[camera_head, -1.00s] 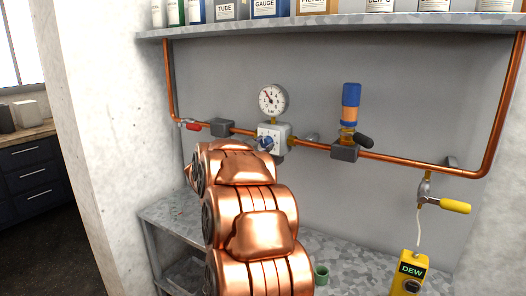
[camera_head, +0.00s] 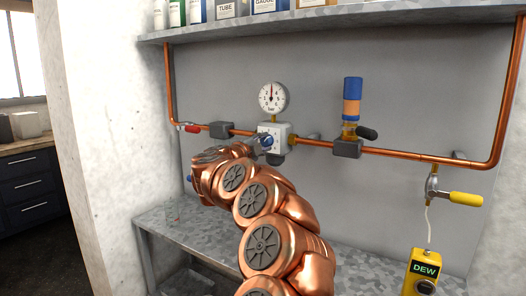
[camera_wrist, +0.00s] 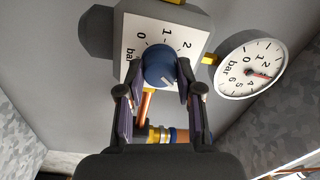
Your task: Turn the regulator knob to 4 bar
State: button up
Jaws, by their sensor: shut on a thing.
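The blue regulator knob (camera_wrist: 160,67) sits on the white regulator block (camera_wrist: 133,50), which carries printed numbers around the knob. In the wrist view my gripper (camera_wrist: 160,88) has a finger on each side of the knob and is shut on it. A pale mark shows on the knob's face. The round pressure gauge (camera_head: 272,98) stands above the block in the head view, its needle pointing about straight up, near the middle of the scale. The gauge (camera_wrist: 250,68) also shows at the right in the wrist view. In the head view my gripper (camera_head: 252,149) partly hides the knob.
A copper pipe (camera_head: 420,158) runs left and right of the regulator. A red-handled valve (camera_head: 190,127), a blue-and-orange filter unit (camera_head: 352,100) and a yellow-handled valve (camera_head: 465,199) are on it. A yellow DEW meter (camera_head: 425,268) stands at the lower right. A shelf (camera_head: 400,22) is above.

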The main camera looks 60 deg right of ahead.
jog(key=shift+f+m+b, duration=0.1)
jog(key=shift+m+b, duration=0.45)
jog(key=shift+m, duration=0.25)
grip_shut()
jog(key=o, duration=1.2)
grip_release()
jog(key=shift+c, duration=0.2)
jog(key=a, duration=1.2)
jog(key=shift+s+f, duration=0.15)
jog(key=shift+s, duration=0.1)
